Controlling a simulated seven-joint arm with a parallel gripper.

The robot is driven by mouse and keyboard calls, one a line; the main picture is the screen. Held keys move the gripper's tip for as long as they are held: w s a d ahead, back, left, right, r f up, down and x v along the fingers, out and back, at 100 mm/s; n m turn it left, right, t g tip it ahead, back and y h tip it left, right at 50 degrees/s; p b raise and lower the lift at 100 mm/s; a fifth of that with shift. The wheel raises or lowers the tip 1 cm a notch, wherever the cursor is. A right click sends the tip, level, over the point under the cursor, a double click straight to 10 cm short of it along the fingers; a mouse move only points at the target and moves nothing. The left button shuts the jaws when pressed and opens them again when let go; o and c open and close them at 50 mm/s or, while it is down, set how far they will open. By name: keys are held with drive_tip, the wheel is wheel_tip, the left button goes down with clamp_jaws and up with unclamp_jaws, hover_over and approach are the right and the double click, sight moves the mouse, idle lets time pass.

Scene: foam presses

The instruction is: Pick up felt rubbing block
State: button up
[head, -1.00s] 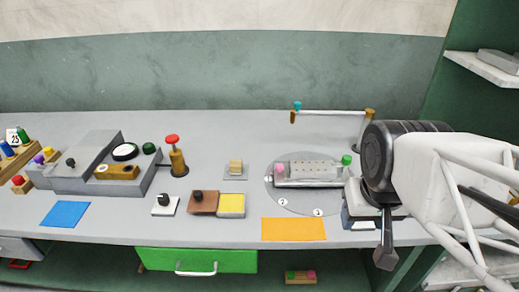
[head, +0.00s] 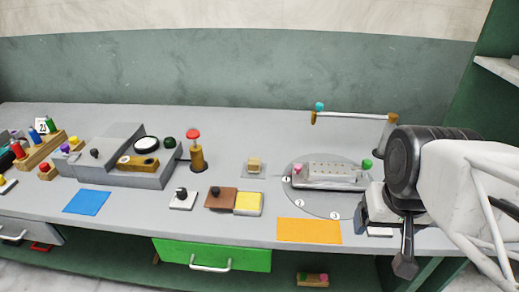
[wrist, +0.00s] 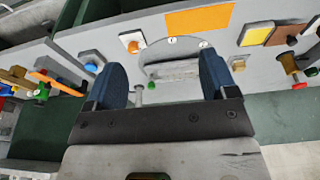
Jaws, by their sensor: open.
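The felt rubbing block cannot be told for certain. A small tan block (head: 254,164) on a thin grey plate mid-table is one candidate; it also shows in the wrist view (wrist: 238,63). Other candidates are a white plate with a black knob (head: 183,200) and a brown block with a black knob (head: 215,197), beside a yellow pad (head: 248,203). My gripper (wrist: 160,65) is open, its two blue fingers apart with nothing held. In the head view it is mostly hidden by my arm, at the table's right, well away from these blocks.
An orange sheet (head: 309,231) lies in front. A red-topped post (head: 195,155) and grey press (head: 115,165) stand left. A green drawer (head: 215,254) is below.

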drive_tip(key=shift+w, duration=0.1)
drive_tip(key=m+g, duration=0.3)
drive_tip(key=m, duration=1.5)
hover_over(254, 161)
wheel_tip(254, 161, down, 16)
drive_tip(key=shift+d+f, duration=0.15)
drive_tip(key=shift+f, duration=0.1)
drive_tip(key=shift+a+f, duration=0.2)
drive_tip(key=shift+f, duration=0.05)
